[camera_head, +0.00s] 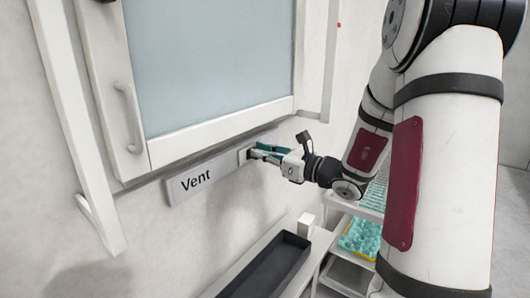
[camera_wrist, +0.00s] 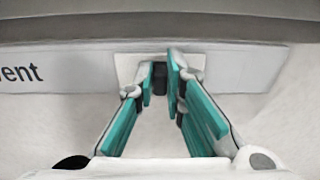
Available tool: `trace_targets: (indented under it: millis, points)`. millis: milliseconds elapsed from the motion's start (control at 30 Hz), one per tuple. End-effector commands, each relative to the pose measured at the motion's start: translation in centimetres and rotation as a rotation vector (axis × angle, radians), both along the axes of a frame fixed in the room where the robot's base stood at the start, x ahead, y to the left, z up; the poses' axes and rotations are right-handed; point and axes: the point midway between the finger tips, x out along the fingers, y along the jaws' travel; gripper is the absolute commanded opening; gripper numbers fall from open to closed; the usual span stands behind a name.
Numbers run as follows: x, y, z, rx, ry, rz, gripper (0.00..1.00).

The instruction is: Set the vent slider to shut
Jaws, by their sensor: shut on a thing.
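The vent panel (camera_head: 215,173) is a light strip marked "Vent" under the cabinet; it also shows in the wrist view (camera_wrist: 80,72). The slider has a dark knob (camera_wrist: 160,76) on a pale plate (camera_wrist: 125,67), right of the lettering. My gripper (camera_head: 251,153) is at the panel's right part. In the wrist view its teal fingers (camera_wrist: 160,80) are on both sides of the dark knob, shut on it. The fingers partly hide the knob and plate. I see no slider end marks.
A cabinet with a pale glass door (camera_head: 210,60) and a handle (camera_head: 130,118) is above the panel. Below is a ledge with a black tray (camera_head: 268,270). A shelf rack with a teal egg tray (camera_head: 362,238) stands to the right, behind my arm.

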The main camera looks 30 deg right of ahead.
Motion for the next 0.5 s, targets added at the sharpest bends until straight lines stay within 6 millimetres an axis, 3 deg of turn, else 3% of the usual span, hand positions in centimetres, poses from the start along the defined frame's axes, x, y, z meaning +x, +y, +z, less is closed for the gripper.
trace_targets:
  millis: [167,200,300,500]
  points:
    - [-0.09,0.34,-0.05,0.004,0.001,0.009,0.0]
    - [-0.1,0.36,-0.06,0.004,0.001,0.009,0.15]
    - [-0.08,0.35,-0.05,0.003,0.001,0.009,0.32]
    - [-0.06,0.25,-0.05,0.002,0.001,0.007,0.32]
